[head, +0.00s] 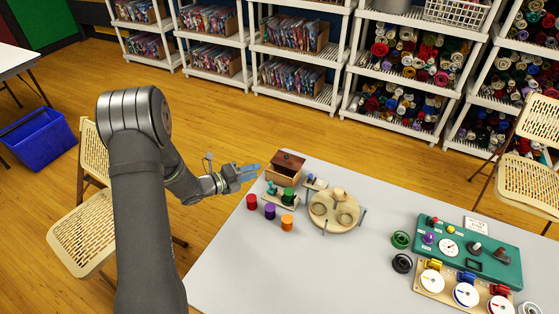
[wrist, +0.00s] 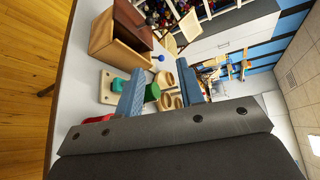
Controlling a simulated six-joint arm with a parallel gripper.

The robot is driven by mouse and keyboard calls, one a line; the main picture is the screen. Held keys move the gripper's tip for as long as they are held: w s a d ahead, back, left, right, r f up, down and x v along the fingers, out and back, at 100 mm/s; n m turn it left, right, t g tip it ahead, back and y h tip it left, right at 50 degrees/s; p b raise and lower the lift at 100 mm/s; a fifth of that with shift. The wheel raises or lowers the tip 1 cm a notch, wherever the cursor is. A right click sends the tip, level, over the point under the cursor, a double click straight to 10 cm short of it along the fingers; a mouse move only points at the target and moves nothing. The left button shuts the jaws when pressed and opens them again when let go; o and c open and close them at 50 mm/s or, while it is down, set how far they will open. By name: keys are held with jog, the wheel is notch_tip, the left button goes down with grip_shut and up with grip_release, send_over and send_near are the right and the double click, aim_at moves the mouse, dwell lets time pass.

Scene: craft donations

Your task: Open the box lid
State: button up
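A small wooden box (head: 284,174) with a dark brown lid (head: 288,158) stands at the table's far left corner. In the wrist view the box (wrist: 112,50) is at upper left, with its reddish-brown lid (wrist: 131,22) along its upper side.
Red (head: 251,201), purple (head: 270,210) and orange (head: 287,222) cylinders stand in front of the box. A small board with a green cylinder (head: 288,196) is close by. A round wooden stand (head: 334,223) is to the right. A green panel (head: 480,250) is farther right. The table's front left is clear.

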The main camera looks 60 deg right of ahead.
aim_at(285, 157)
jog(key=s+d+f+m+t, duration=0.1)
jog(key=s+d+m, duration=0.1)
jog(key=d, duration=0.3)
jog(key=s+d+f+m+t, duration=0.1)
jog(key=d+m, duration=0.3)
jog(key=d, duration=0.1)
jog(key=s+d+f+m+t, duration=0.1)
jog(key=s+d+m+t, duration=0.1)
jog(key=d+m, duration=0.2)
jog(key=shift+s+d+f+y, duration=0.3)
jog(key=shift+d+f, duration=0.1)
jog(key=shift+d, duration=0.3)
grip_shut()
